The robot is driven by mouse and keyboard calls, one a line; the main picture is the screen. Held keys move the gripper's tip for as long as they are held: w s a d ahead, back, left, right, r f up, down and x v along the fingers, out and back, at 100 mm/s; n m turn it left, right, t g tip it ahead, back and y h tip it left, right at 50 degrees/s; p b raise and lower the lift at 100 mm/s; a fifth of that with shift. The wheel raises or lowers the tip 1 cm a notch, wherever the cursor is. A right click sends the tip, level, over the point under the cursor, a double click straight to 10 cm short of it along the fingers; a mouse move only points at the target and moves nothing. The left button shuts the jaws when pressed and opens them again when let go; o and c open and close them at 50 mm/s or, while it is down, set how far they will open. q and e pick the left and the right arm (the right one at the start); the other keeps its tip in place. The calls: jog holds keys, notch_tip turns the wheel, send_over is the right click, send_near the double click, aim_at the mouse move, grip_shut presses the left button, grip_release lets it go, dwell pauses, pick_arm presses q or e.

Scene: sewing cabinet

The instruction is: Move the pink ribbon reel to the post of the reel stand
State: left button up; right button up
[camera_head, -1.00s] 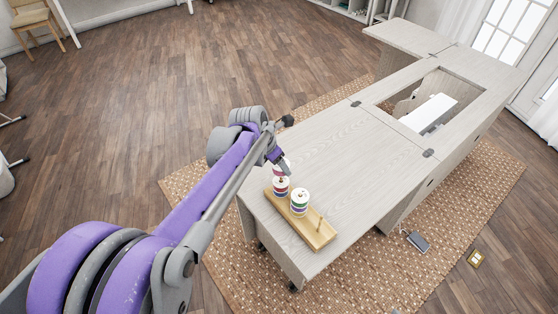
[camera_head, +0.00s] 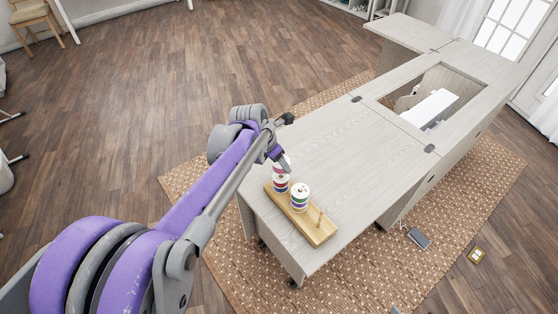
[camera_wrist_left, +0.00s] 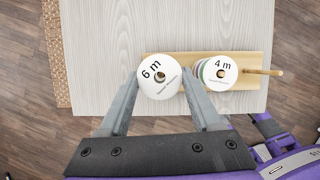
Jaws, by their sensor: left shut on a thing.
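My left gripper (camera_wrist_left: 157,85) is shut on a white-flanged reel marked "6 m" (camera_wrist_left: 154,90), seen face-on in the left wrist view. In the head view, this reel sits at the tip of my left gripper (camera_head: 284,163), partly hidden by it, over the far end of the reel stand. Its ribbon colour is too small to tell for sure. The wooden reel stand (camera_head: 310,232) bears a reel stack (camera_head: 281,184) at its far end and a taller stack (camera_head: 300,197) in the middle, topped by a "4 m" reel (camera_wrist_left: 215,72). The near post (camera_head: 320,221) is bare. My right gripper is not in view.
The stand lies along the left end of the pale cabinet top (camera_head: 340,150), close to the edge. The top is clear to the right, up to an opening with a white sewing machine (camera_head: 430,108). A woven rug (camera_head: 390,255) lies below.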

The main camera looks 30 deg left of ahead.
pick_arm(q)
jog(key=shift+f+b, duration=1.05)
jog(key=shift+f, duration=0.45)
jog(key=o, duration=1.4)
jog(key=p+v, duration=0.1)
jog(key=v, duration=1)
jog(key=shift+f, duration=0.1)
jog(key=s+d+f+m+p, duration=0.1)
jog(key=s+d+m, duration=0.3)
jog(key=m, duration=0.6)
jog(key=s+d+f+m+y+p, duration=0.1)
jog(key=s+d+f+m+p, duration=0.1)
jog(key=s+m, duration=0.5)
jog(key=s+d+f+m+t+p, duration=0.1)
jog(key=s+d+f+m, duration=0.2)
jog(key=m, duration=1.2)
jog(key=s+d, duration=0.2)
jog(key=d, duration=0.1)
jog(key=shift+s+f, duration=0.3)
jog(key=shift+f, duration=0.05)
